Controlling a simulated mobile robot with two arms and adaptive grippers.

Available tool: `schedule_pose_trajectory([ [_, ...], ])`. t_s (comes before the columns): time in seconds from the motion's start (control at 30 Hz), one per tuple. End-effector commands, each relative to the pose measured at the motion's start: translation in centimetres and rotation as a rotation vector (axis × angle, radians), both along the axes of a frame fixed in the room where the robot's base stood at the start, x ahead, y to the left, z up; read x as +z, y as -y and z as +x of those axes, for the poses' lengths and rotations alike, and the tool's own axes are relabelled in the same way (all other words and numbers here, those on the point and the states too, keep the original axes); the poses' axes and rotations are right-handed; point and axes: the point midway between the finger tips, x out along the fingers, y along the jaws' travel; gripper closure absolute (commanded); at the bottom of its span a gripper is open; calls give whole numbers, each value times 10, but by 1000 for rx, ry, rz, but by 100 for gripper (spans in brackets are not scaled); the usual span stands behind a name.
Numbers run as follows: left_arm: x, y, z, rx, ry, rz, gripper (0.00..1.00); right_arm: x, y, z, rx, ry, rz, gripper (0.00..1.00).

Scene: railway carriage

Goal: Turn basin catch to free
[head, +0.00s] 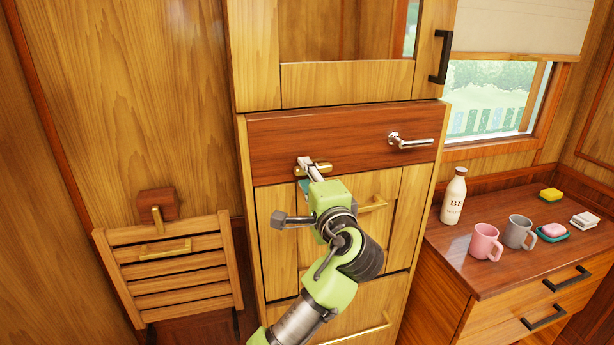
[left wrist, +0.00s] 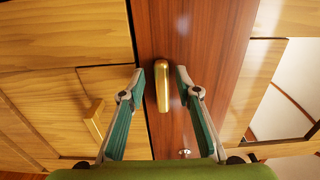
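The brass catch (head: 325,167) sits at the lower edge of the dark red-brown panel (head: 350,135) in the cabinet. In the left wrist view the catch (left wrist: 163,90) is a rounded brass bar, slightly tilted. My left gripper (head: 309,172) is in front of the panel at the catch, partly hiding it in the head view. In the left wrist view the left gripper (left wrist: 160,76) is open, with one finger on each side of the catch and a visible gap on both sides. My right gripper is in neither view.
A chrome handle (head: 410,142) sticks out at the panel's right. A counter at right holds a bottle (head: 454,197), a pink mug (head: 485,242) and a grey mug (head: 519,232).

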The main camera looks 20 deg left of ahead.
Motion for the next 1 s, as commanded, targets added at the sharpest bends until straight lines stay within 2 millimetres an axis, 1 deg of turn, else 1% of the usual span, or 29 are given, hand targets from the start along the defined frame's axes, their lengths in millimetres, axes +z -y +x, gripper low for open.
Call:
schedule_pose_trajectory([
  [0.2, 1, 0, 0, 0, 2, 3, 69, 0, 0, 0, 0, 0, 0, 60],
  [0.3, 1, 1, -1, -1, 2, 3, 69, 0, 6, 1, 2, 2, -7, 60],
  [0.43, 1, 8, -9, -3, 1, 2, 69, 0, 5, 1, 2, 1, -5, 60],
  [0.57, 0, 21, -29, -5, 1, 0, 69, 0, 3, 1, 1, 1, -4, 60],
  [0.8, 0, 50, -72, -5, 1, -1, 69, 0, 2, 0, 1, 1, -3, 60],
  [0.9, 0, 58, -85, -2, 0, -1, 69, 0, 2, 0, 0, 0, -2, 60],
  [1.0, 0, 64, -94, -2, 0, 0, 69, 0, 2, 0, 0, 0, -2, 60],
])
